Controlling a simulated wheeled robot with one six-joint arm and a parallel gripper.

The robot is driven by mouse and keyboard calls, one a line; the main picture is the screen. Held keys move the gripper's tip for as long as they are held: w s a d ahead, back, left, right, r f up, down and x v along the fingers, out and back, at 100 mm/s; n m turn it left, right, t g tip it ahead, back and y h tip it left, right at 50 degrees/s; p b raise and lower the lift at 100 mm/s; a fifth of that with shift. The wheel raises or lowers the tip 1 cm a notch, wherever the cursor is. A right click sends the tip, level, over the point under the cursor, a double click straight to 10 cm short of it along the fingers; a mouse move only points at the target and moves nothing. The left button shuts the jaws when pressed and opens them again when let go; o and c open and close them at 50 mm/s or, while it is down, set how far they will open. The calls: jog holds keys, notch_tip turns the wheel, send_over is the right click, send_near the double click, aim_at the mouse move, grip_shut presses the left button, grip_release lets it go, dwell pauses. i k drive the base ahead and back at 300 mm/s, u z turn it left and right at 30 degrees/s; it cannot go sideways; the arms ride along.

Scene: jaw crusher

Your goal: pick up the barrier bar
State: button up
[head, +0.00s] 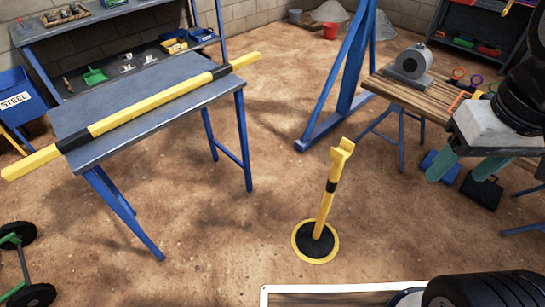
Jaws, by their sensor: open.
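The barrier bar (150,103) is a long yellow square bar with black bands. It lies slantwise across the grey table (82,113) with blue legs at the left, and both ends stick out past the tabletop. My gripper (462,172) is at the right, with two green fingers pointing down and spread apart. Nothing shows between them. A yellow post (328,195) with a black band and a forked top stands upright on a round black base with a yellow rim, near the middle.
A wooden workbench (440,98) with a grey machine part (408,66) stands behind my gripper. A blue frame leg (345,80) stands at the back middle. Sandy floor between table and post is clear.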

aim_at(36, 160)
jog(key=z, duration=0.05)
jog(key=k, duration=0.55)
jog(key=u, duration=0.85)
jog(key=i, duration=1.2)
jog(key=u, duration=0.7)
jog(key=i, duration=1.1)
jog(key=z, duration=0.05)
